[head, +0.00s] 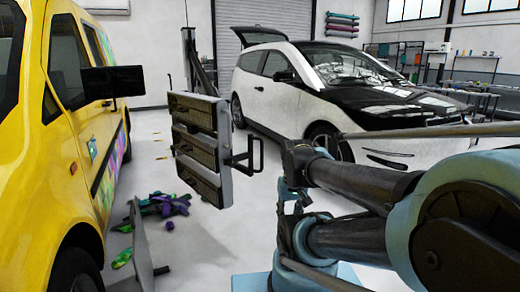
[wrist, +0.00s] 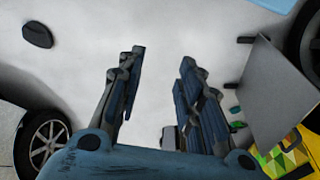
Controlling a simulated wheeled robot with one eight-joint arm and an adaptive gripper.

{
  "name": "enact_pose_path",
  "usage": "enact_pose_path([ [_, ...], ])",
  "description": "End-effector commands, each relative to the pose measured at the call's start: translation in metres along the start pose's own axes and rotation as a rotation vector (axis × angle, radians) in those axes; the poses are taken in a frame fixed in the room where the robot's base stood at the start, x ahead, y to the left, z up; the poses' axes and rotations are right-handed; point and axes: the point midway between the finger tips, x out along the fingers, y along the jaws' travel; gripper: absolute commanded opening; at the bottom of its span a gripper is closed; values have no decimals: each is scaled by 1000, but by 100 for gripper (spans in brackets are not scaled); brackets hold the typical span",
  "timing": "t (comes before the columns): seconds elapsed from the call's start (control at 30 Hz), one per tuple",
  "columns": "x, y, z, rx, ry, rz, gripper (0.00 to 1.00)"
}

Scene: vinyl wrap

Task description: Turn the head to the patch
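A lamp-like head (head: 205,145) with three stacked dark panels in a grey frame stands in the middle of the head view. Its panels face left and toward the camera, near the yellow van (head: 75,165). A black handle (head: 257,155) sticks out on its right side. The van's side carries a multicoloured wrap (head: 108,180) and a small light-blue patch-like mark (head: 92,149); I cannot tell which is the patch. My gripper (wrist: 162,56) is open and empty over pale floor in the wrist view. In the head view my arm is right of the head, apart from the handle.
A white and black car (head: 330,90) stands behind on the right. Crumpled coloured wrap (head: 160,205) lies on the floor by the van. A grey plate (head: 140,240) stands at lower left; a similar grey panel (wrist: 268,85) shows in the wrist view. Floor between the vehicles is mostly clear.

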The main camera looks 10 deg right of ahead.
Motion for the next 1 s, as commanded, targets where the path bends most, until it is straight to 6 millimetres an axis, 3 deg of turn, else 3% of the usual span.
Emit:
enact_pose_path([
  [0.33,0,0,0,0,0,-1,37],
  [0.47,-9,-3,2,-7,14,-16,37],
  [0.67,-23,-16,-35,-54,29,-98,37],
  [1.0,-46,-42,-127,-158,104,-283,37],
])
